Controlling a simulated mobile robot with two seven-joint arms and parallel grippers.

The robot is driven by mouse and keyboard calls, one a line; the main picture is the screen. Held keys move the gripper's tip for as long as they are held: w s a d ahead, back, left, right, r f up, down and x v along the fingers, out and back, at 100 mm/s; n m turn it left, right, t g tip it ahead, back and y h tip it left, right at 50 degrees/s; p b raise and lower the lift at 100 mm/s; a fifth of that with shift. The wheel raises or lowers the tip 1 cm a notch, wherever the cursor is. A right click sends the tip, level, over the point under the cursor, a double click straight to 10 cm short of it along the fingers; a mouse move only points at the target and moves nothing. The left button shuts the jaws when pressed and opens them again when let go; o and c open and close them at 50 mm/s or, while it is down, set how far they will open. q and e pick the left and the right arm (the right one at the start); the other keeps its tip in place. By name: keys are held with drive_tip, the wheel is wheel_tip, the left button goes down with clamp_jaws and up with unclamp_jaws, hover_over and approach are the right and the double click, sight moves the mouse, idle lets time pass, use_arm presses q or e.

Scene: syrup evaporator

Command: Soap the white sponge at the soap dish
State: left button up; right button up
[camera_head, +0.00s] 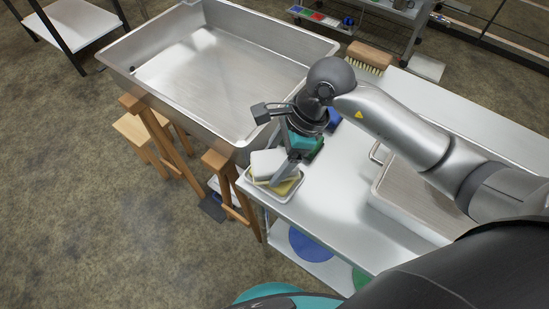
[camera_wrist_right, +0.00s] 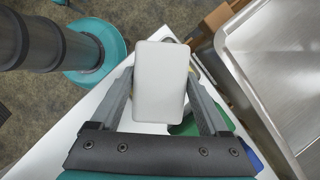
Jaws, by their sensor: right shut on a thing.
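The white sponge (camera_head: 267,162) is a pale block at the near left corner of the metal table. My right gripper (camera_head: 281,176) points down and is shut on it; in the right wrist view the sponge (camera_wrist_right: 160,82) lies between the two fingers. The soap dish (camera_head: 285,197) is a shallow pale tray under the sponge, with a yellowish soap (camera_head: 289,186) partly visible in it. The sponge is over the dish; whether it touches the soap I cannot tell. My left gripper is not in view.
A large metal pan (camera_head: 205,65) on wooden legs stands just left of the table. A brush (camera_head: 369,56) lies at the far end. A metal tray (camera_head: 405,205) is at right. The table between is clear.

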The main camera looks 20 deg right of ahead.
sight(273, 159)
drive_tip(key=shift+r+p, duration=1.95)
drive_tip(key=shift+r, duration=1.2)
drive_tip(key=shift+w+a+r+n+g, duration=0.1)
drive_tip(key=shift+r+n+g, duration=0.3)
drive_tip(key=shift+n, duration=0.6)
drive_tip(key=n, duration=0.1)
drive_tip(key=r+n+g, duration=0.1)
drive_tip(key=n, duration=0.1)
drive_tip(key=shift+r, duration=0.15)
drive_tip(key=d+r+n+g+h, duration=0.3)
drive_tip(key=r+n, duration=0.6)
drive_tip(key=n, duration=0.5)
drive_tip(key=shift+s+d+r+h, duration=0.2)
drive_tip(key=shift+d+h, duration=0.5)
drive_tip(key=shift+d, duration=0.7)
